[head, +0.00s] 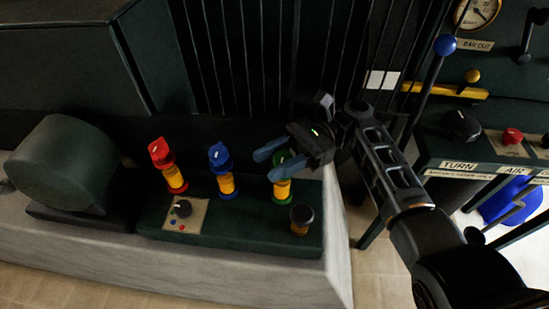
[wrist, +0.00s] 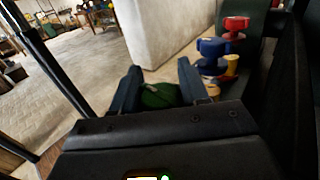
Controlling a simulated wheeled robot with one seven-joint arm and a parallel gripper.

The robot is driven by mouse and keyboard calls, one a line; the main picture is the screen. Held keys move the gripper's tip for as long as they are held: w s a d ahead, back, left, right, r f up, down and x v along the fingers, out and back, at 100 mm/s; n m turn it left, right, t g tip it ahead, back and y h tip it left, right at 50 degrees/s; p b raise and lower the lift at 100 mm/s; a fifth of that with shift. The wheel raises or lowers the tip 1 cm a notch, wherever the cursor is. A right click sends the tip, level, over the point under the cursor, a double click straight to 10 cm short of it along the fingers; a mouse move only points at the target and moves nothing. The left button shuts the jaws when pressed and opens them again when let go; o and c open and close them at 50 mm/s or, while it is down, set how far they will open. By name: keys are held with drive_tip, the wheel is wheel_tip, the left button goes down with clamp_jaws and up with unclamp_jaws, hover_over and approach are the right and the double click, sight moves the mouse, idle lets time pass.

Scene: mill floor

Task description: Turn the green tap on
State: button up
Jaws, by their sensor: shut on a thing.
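The green tap (head: 285,165) sits on a yellow post at the right of the dark green panel in the head view. My gripper (head: 268,162) reaches it from the upper right, with its blue fingers around the tap's green top. In the wrist view the green tap (wrist: 160,95) shows between the two fingers of my gripper (wrist: 158,78). The gripper is shut on the tap. Part of the tap's head is hidden behind the fingers and gripper body.
A blue tap (head: 219,156) and a red tap (head: 159,152) stand to the left on the same panel (head: 240,232).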

sight(290, 154)
drive_tip(key=shift+s+f+n+g+h, duration=0.15)
drive_tip(key=shift+n+g+h, duration=0.55)
drive_tip(key=shift+g, duration=0.2)
drive_tip(key=o, duration=1)
drive_tip(key=shift+d, duration=0.1)
drive_tip(key=b+v, duration=0.4)
drive_tip(key=v, duration=0.2)
drive_tip(key=shift+f, duration=0.15)
drive_tip(key=shift+w+d+r+b, duration=0.25)
drive_tip(key=shift+w+d+b, duration=0.4)
drive_tip(key=shift+b, duration=0.15)
drive_tip(key=shift+r, duration=0.1)
